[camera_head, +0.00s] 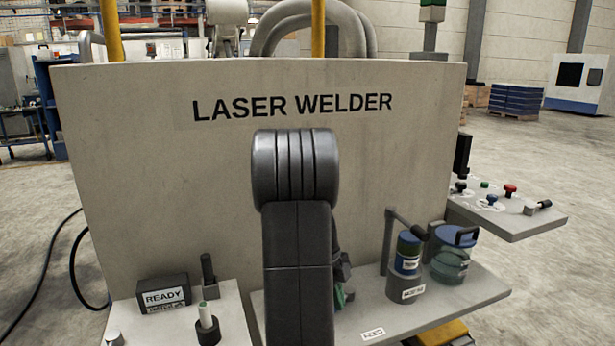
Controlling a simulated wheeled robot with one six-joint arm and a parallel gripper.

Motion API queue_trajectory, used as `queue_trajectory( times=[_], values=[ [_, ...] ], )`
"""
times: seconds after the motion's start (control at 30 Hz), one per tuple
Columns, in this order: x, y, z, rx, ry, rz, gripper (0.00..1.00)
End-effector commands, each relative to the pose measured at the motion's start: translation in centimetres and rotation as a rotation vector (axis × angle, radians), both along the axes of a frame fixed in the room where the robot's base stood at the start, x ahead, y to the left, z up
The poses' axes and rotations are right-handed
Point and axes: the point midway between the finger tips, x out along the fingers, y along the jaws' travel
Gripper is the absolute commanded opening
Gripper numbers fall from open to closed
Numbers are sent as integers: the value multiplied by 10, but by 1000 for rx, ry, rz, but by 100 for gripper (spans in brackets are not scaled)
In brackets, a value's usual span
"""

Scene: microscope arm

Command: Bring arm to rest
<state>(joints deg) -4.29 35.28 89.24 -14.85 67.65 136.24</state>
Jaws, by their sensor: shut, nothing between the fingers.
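My own dark arm stands upright in the middle of the head view and covers part of the welder. My gripper's fingers are not seen, as the arm hides what lies behind it. Small dark parts and a bit of green show just right of the arm, low down; I cannot tell if they belong to my wrist or to something on the shelf. A dark post with a short side arm (407,224) stands on the right shelf (455,293), its end near a blue-topped jar (408,254). I cannot tell which arm the task means.
The beige LASER WELDER panel (160,165) fills the middle. A READY box (163,294) and a green-tipped knob (207,322) sit at left. A larger jar (451,262) stands on the shelf. A control ledge (507,212) juts out at right. Open floor lies on both sides.

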Motion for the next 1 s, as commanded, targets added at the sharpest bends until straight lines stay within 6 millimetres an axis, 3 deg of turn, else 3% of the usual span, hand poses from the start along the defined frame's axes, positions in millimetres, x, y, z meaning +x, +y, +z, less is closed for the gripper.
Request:
queue_trajectory(
  times=[0.1,0.27,0.67,0.83,1.0],
  values=[
    [0,0,-19,-1,3,-1,0],
    [0,0,-31,1,1,0,0],
    [-2,-4,-29,0,0,0,0],
    [1,1,-21,0,-5,1,0],
    [1,0,8,0,-5,0,0]
  ],
)
